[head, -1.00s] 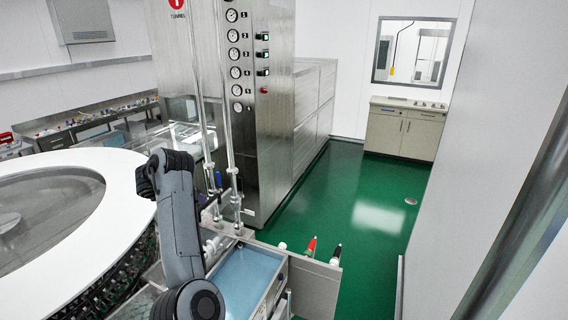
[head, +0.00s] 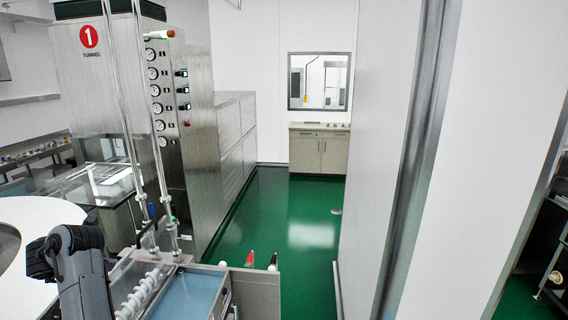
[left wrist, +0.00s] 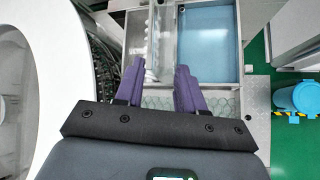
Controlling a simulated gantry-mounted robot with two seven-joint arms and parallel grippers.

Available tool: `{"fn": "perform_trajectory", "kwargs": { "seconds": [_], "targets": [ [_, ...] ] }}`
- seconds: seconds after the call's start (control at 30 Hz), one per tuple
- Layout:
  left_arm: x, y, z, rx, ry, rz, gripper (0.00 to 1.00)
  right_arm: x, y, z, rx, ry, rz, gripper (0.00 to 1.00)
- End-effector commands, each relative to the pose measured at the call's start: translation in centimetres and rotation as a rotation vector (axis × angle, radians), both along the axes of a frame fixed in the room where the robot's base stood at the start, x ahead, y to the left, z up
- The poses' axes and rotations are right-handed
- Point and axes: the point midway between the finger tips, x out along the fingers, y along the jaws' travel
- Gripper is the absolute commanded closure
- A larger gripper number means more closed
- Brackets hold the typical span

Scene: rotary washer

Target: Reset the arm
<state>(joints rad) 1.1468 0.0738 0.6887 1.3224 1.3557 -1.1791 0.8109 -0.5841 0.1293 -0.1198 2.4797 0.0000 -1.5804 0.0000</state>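My left arm (head: 75,270) comes in at the lower left of the head view; its gripper fingers cannot be made out there. In the left wrist view my left gripper (left wrist: 159,66) has its two purple fingers apart, with nothing held between them. It is above the washer's outfeed, near the blue-floored tray (left wrist: 208,40), which also shows at the bottom of the head view (head: 190,290). My right arm and gripper are in neither view.
The white round turntable (head: 35,215) lies left of the arm. A steel tunnel cabinet (head: 185,120) with gauges stands behind. A green floor aisle (head: 300,220) runs beside a white wall panel (head: 385,150). A blue bin (left wrist: 298,97) stands at the right of the wrist view.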

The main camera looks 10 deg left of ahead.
Motion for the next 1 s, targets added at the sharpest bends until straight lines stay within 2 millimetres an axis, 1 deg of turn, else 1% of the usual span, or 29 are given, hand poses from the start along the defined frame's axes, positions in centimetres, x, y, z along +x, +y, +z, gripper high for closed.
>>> {"fn": "perform_trajectory", "kwargs": {
  "seconds": [0.03,0.1,0.27,0.37,0.47,0.57,0.67,0.77,0.8,0.87,0.9,0.97,1.0],
  "targets": [
    [-0.4,0.3,-0.6,0.044,0.02,-0.02,0.62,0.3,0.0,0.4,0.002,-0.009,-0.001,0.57],
    [-0.9,0.5,-1.3,0.113,0.044,-0.059,0.62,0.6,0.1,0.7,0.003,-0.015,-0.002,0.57],
    [-2.0,0.6,-2.9,0.301,0.119,-0.179,0.62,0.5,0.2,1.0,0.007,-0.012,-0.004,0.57],
    [-3.0,0.0,-4.3,0.454,0.189,-0.299,0.62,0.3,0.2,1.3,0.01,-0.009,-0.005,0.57],
    [-4.2,-1.7,-6.1,0.643,0.282,-0.477,0.62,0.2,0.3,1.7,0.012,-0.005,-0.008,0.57],
    [-5.6,-4.5,-8.2,0.828,0.379,-0.694,0.62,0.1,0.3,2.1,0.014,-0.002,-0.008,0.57],
    [-7.3,-8.2,-10.6,0.991,0.466,-0.933,0.62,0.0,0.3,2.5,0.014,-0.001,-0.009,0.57],
    [-9.7,-12.6,-13.4,1.136,0.54,-1.192,0.62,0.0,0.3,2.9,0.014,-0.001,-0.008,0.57],
    [-10.9,-14.4,-14.4,1.189,0.563,-1.301,0.62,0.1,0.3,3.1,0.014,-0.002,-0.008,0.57],
    [-13.0,-17.3,-16.1,1.26,0.59,-1.468,0.62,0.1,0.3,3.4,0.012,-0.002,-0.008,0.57],
    [-14.5,-19.3,-17.2,1.303,0.602,-1.582,0.62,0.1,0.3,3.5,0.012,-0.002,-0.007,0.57],
    [-17.1,-22.3,-18.6,1.361,0.61,-1.748,0.62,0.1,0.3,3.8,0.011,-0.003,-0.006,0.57],
    [-18.8,-24.1,-19.4,1.394,0.609,-1.858,0.62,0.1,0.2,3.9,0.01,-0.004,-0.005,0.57]
  ]
}}
